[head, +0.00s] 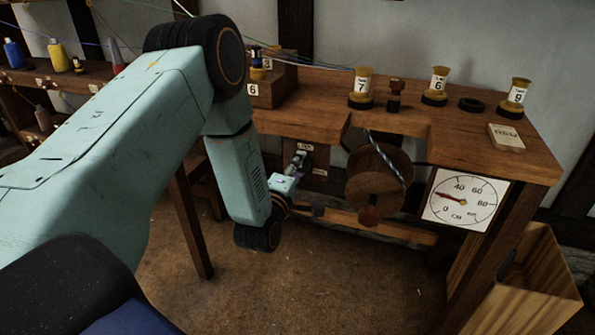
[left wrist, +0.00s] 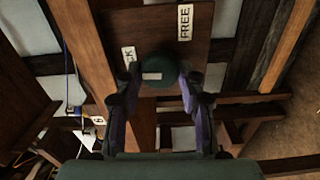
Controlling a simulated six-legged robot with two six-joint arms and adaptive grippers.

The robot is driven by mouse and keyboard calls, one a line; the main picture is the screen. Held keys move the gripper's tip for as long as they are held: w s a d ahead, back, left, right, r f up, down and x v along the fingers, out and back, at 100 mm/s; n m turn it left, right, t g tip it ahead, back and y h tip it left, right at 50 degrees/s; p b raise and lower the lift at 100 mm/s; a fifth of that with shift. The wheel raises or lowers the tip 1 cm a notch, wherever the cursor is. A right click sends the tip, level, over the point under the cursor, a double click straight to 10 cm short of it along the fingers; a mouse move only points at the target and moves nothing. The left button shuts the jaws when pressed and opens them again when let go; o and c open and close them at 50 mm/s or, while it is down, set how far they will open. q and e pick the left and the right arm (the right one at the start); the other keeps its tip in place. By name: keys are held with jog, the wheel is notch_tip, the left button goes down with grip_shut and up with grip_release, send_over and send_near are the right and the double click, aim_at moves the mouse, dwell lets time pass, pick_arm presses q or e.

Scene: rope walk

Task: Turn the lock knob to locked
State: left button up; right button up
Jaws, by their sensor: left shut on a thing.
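The lock knob (left wrist: 160,70) is a round dark green knob with a white mark on its face, on a wooden panel. In the left wrist view a FREE label (left wrist: 185,22) is above it to the right, and a partly covered label ending in CK (left wrist: 128,56) is at its upper left. My left gripper (left wrist: 161,80) has one finger on each side of the knob and is shut on it. In the head view my left gripper (head: 298,164) is at the panel under the bench, hiding most of the knob. My right gripper is not in view.
The wooden bench (head: 330,92) carries several spools and a small card block (head: 506,137). A wooden wheel (head: 380,182) with a rope hangs right of the gripper, then a dial (head: 465,200). A wooden bin (head: 530,285) stands at the lower right. The floor in front is clear.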

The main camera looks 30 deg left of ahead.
pick_arm(q)
jog(key=shift+n, duration=0.4)
jog(key=o, duration=1.1)
jog(key=v, duration=1.2)
jog(key=shift+f, duration=0.1)
